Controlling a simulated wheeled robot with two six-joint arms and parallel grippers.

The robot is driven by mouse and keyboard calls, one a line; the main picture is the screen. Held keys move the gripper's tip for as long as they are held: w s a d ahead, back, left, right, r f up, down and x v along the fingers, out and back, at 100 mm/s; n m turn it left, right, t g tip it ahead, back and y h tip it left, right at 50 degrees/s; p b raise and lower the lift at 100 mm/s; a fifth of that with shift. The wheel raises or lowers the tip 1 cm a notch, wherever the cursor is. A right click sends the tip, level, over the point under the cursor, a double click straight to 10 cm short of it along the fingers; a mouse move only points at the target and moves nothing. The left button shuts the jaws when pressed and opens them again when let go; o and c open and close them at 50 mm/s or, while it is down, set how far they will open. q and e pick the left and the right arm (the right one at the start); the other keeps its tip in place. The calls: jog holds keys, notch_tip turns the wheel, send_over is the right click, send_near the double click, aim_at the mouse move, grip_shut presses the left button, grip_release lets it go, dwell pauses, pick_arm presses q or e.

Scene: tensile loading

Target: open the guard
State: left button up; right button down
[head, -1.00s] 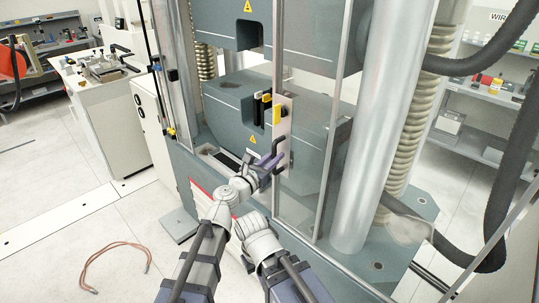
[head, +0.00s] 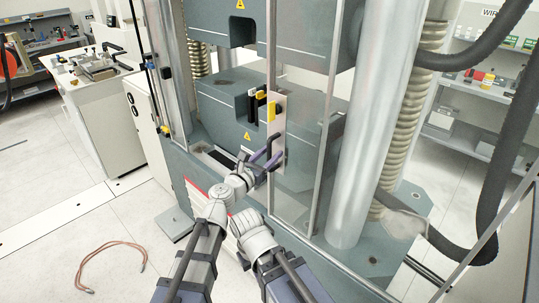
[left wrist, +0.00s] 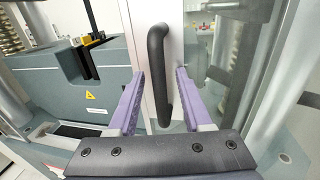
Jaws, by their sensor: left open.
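The guard is a clear panel in a grey metal frame (head: 320,130) at the front of the testing machine. A black bar handle (left wrist: 158,75) stands on its pale left edge strip. The handle is small in the head view, at the gripper. My left gripper (head: 262,157) is open at the handle. In the left wrist view its purple fingers (left wrist: 156,98) lie on either side of the handle, with gaps visible. A yellow block (head: 271,111) sits on the strip above the handle. My right gripper is not in view.
The grey machine body (head: 225,105) stands behind the guard, with a thick bright column (head: 378,120) to the right. A white cabinet (head: 105,115) stands at left. A reddish cable loop (head: 105,265) lies on the floor at lower left.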

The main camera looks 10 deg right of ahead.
pick_arm(q)
jog(key=shift+s+a, duration=0.1)
jog(key=v, duration=0.7)
jog(key=shift+s+a, duration=0.2)
jog(key=shift+s, duration=0.05)
